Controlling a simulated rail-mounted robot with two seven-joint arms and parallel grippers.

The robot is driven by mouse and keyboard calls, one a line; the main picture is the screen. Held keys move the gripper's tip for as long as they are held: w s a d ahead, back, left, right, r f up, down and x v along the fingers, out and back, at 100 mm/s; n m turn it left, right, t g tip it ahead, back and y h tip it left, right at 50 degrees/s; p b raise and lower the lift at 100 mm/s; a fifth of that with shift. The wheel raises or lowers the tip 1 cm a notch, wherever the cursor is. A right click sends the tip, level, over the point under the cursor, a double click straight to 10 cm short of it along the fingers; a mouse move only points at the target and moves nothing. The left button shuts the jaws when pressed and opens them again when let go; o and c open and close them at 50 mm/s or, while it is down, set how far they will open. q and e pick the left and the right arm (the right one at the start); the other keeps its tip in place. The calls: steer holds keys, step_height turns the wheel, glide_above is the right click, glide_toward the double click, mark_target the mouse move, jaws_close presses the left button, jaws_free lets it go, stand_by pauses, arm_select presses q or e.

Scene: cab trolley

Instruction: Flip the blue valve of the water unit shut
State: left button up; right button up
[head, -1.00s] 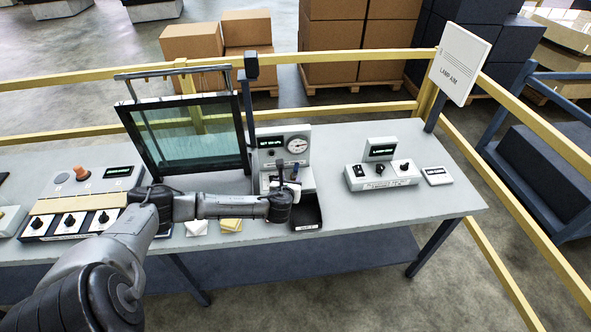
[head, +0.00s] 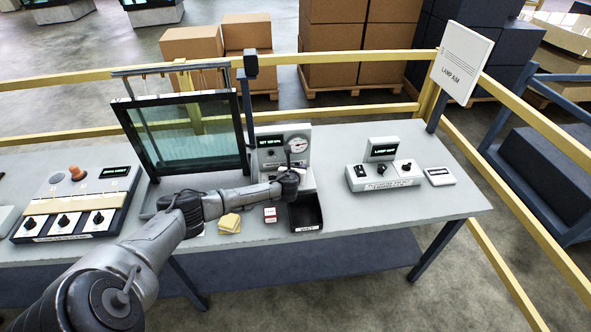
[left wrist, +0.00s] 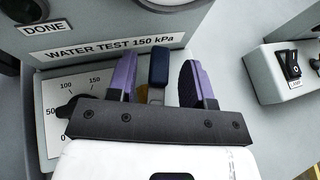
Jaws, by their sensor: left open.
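The water unit (head: 268,141) is a grey box with a green-lit display and a round gauge, near the middle of the table. In the left wrist view its label (left wrist: 108,47) reads "WATER TEST 150 kPa". The blue valve (left wrist: 159,66) has a dark blue lever end on a grey stem, with a brass-coloured part partly hidden below. My left gripper (left wrist: 162,78) is open, its two purple fingers on either side of the blue lever with gaps showing. In the head view my left gripper (head: 289,170) is in front of the unit and hides the valve. My right gripper is not in view.
A black tray (head: 306,222) sits below my left gripper. Yellow pads (head: 229,223) and a small red-and-white box (head: 270,214) lie beside it. A framed glass pane (head: 185,135) stands left of the unit. A lamp-aim box (head: 384,178) stands to the right.

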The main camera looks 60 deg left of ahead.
arm_select(q)
steer(key=shift+c, duration=0.2)
jaws_close()
stand_by(0.3)
